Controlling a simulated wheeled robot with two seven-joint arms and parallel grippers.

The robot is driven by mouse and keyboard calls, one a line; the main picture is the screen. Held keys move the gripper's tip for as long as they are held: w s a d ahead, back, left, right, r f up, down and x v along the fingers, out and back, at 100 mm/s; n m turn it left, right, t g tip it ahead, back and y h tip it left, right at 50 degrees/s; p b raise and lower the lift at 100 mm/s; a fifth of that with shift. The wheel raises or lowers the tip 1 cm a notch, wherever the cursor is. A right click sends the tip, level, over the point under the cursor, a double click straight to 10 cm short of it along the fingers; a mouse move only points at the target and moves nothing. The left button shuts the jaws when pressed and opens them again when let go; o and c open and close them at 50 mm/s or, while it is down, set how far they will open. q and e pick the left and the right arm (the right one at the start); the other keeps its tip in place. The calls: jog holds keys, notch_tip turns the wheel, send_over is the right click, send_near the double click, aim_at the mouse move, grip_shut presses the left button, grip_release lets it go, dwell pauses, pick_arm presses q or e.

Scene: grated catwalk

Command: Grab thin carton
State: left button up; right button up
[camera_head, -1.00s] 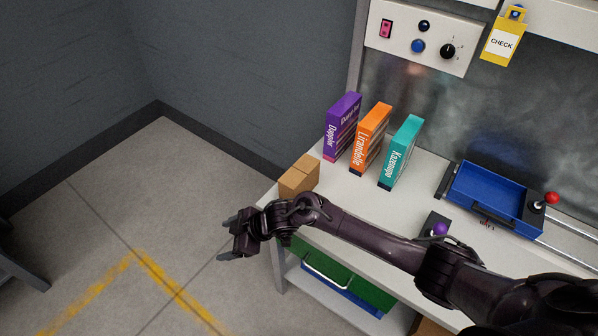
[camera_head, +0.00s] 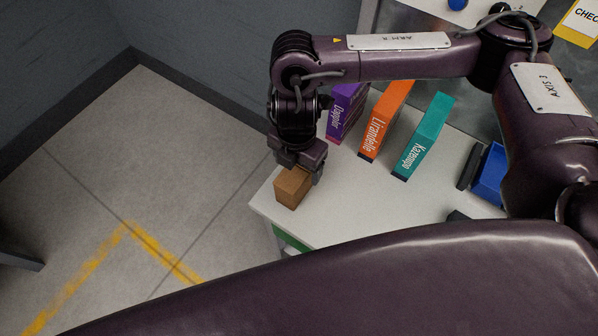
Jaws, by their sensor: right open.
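A small brown cardboard carton (camera_head: 292,189) sits at the left end of the white bench. My right gripper (camera_head: 299,168) points down from above at its far side, with the jaws open. The fingers hide the carton's far top edge; I cannot tell whether they touch it. Three slim upright cartons stand in a row behind: purple "Doppler" (camera_head: 344,116), orange "Lirandelle" (camera_head: 385,122) and teal "Kazenupo" (camera_head: 424,138). My right arm partly covers the purple carton's top. My left gripper is not in view.
The white bench top (camera_head: 350,208) is clear in front of the cartons, and its left edge is close to the brown carton. A blue tray (camera_head: 489,178) is partly hidden by my arm at the right.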

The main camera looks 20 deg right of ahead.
aim_at(299, 167)
jog(key=f, duration=0.4)
jog(key=shift+w+d+f+b, duration=0.3)
jog(key=shift+w+d, duration=0.05)
jog(key=shift+w, duration=0.05)
jog(key=shift+f, duration=0.3)
jog(key=c, duration=1.2)
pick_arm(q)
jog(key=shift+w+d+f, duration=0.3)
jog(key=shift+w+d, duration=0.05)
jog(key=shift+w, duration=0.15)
pick_arm(e)
jog(key=shift+c, duration=0.2)
jog(key=shift+r, duration=0.2)
